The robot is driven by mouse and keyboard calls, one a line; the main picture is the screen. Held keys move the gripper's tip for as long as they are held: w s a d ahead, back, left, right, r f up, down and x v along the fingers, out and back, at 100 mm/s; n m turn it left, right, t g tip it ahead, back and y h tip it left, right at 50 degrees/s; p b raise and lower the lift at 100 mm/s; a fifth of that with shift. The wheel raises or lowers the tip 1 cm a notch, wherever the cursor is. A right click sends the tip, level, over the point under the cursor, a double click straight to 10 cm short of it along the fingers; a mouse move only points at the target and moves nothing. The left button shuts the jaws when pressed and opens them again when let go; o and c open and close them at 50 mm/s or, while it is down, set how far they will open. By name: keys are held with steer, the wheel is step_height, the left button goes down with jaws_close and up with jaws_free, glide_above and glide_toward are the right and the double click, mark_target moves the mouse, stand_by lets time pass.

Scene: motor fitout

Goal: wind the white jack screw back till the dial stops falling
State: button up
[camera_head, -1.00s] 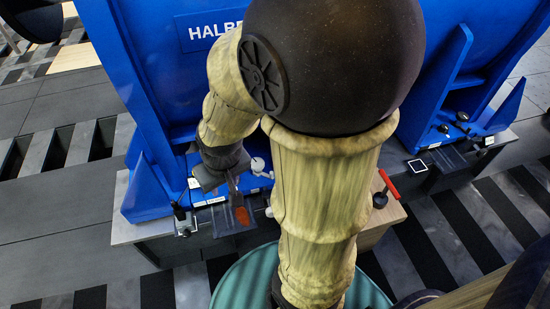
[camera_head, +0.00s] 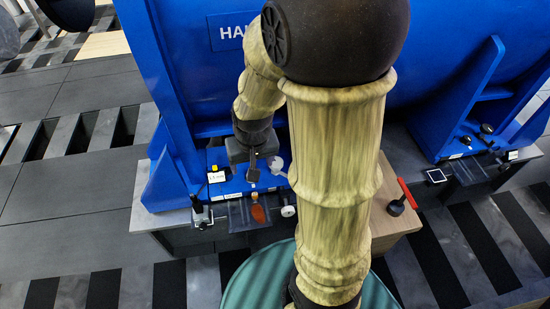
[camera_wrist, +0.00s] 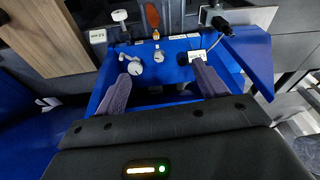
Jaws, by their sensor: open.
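My gripper (camera_wrist: 161,74) is open and empty, with its two grey fingers spread above the blue motor foot (camera_wrist: 178,47). In the head view my gripper (camera_head: 255,166) hangs over the same foot, partly hidden by my wrist. A white round knob on a stem (camera_wrist: 120,16) stands at the foot's outer edge, beyond the fingertips; it looks like the jack screw and shows in the head view (camera_head: 288,211). A second white round part (camera_wrist: 134,68), perhaps the dial, sits near the left fingertip and also shows in the head view (camera_head: 277,165). Its reading is too small to tell.
An orange-handled item (camera_head: 258,214) lies beside the white knob. A white label (camera_head: 216,177) stands on the foot to the left. A red-handled tool (camera_head: 405,196) is on the wooden block at right. The large blue motor (camera_head: 430,60) rises behind.

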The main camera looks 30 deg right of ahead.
steer(key=w+d+f+m+g+p, duration=0.1)
steer(key=w+d+f+m+p, duration=0.15)
steer(key=w, duration=0.25)
steer(key=w+d+f+m+p, duration=0.2)
steer(key=w+d+m+p, duration=0.15)
steer(key=w, duration=0.25)
steer(key=m+g+p, duration=0.1)
steer(key=m+p, duration=0.4)
steer(key=m, duration=0.2)
glide_above(275, 162)
steer(key=f, duration=1.2)
steer(key=shift+a+f, duration=0.15)
steer(key=shift+a, duration=0.05)
steer(key=shift+d+f, duration=0.1)
steer(key=shift+f, duration=0.2)
step_height(275, 162, down, 8)
steer(key=shift+r+b, duration=0.25)
steer(key=shift+b, duration=0.55)
